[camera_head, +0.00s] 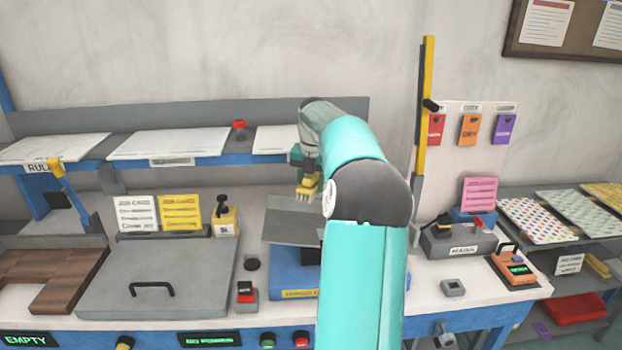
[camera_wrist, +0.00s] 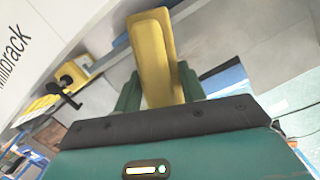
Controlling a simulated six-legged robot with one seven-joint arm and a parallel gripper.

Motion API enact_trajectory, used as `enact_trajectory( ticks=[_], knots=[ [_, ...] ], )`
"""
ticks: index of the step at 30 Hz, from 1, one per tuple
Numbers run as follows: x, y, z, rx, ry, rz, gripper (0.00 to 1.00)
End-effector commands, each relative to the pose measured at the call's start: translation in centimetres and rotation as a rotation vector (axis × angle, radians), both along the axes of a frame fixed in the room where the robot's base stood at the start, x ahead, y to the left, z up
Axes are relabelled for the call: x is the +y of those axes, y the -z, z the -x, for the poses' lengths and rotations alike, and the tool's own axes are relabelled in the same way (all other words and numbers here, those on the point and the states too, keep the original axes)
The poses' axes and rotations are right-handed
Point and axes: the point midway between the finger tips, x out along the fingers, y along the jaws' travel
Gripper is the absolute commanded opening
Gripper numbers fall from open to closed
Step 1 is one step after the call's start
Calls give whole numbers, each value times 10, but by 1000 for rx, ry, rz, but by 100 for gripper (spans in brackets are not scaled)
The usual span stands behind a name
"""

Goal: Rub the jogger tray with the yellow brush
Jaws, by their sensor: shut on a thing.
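My gripper (camera_head: 305,176) is shut on the yellow brush (camera_head: 308,187), whose pale bristles point down. In the wrist view my gripper's two dark green fingers (camera_wrist: 160,92) close on the brush's yellow body (camera_wrist: 150,48). The tilted grey metal tray (camera_head: 290,228), seemingly the jogger tray, sits above a blue base (camera_head: 293,285) on the bench. The brush is over the tray's back right part in the picture. I cannot tell whether the bristles touch it. My arm hides the tray's right side.
A grey lidded box (camera_head: 155,275) with a black handle stands left of the tray. A blue-edged shelf (camera_head: 215,160) with paper stacks runs behind. A yellow upright lever (camera_head: 427,100) rises on the right.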

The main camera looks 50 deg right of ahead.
Motion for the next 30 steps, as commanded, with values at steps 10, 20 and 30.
enact_trajectory(
  ticks=[10,20,30],
  knots=[
    [9,16,5,1,0,-1,15],
    [18,49,5,2,0,-2,2],
    [19,61,4,3,-1,-4,0]
  ],
)
